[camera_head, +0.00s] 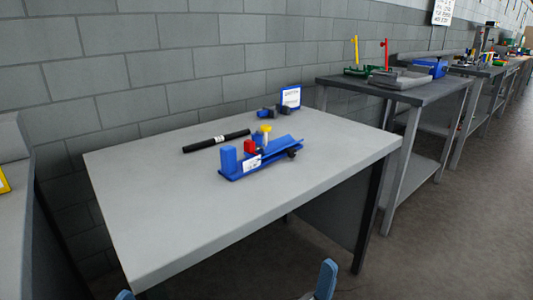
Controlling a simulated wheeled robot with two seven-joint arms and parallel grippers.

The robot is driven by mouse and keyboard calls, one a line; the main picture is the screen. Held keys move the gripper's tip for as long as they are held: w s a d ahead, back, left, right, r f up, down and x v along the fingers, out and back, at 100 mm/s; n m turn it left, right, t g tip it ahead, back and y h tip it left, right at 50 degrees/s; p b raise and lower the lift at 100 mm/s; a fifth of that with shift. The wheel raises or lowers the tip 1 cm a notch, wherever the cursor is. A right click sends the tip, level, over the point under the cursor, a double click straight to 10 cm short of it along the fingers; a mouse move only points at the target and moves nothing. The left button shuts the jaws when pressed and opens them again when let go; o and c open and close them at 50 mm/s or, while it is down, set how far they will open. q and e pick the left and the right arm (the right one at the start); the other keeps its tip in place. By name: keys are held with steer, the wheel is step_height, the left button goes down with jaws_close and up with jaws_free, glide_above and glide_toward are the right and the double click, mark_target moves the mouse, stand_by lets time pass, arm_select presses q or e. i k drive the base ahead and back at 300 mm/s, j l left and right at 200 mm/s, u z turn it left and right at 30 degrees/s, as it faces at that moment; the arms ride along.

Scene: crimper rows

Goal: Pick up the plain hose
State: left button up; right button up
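A straight black hose (202,144) lies on the grey table (130,190), left of and behind the blue crimper. It has a small white mark near its middle, and it is the only long hose in view. The blue crimper (262,166) stands mid-table with a blue block, a red part, a yellow-topped part and a white label. Only blue tips of my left gripper (124,295) and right gripper (326,279) show at the bottom edge. Both are in front of the table, apart from the hose, and their opening is hidden.
Small dark and blue fittings (268,112) lie by a blue-framed sign (290,96) at the table's back. A block wall (130,75) runs behind. A second workbench (400,90) with trays stands at right. The table's front and left are clear.

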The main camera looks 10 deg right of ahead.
mark_target(193, 147)
steer(key=i+l+u, duration=0.35)
steer(key=l, duration=0.5)
steer(key=l+u, duration=0.3)
steer(key=l, duration=0.55)
steer(key=l+u, duration=0.35)
steer(key=l, duration=0.6)
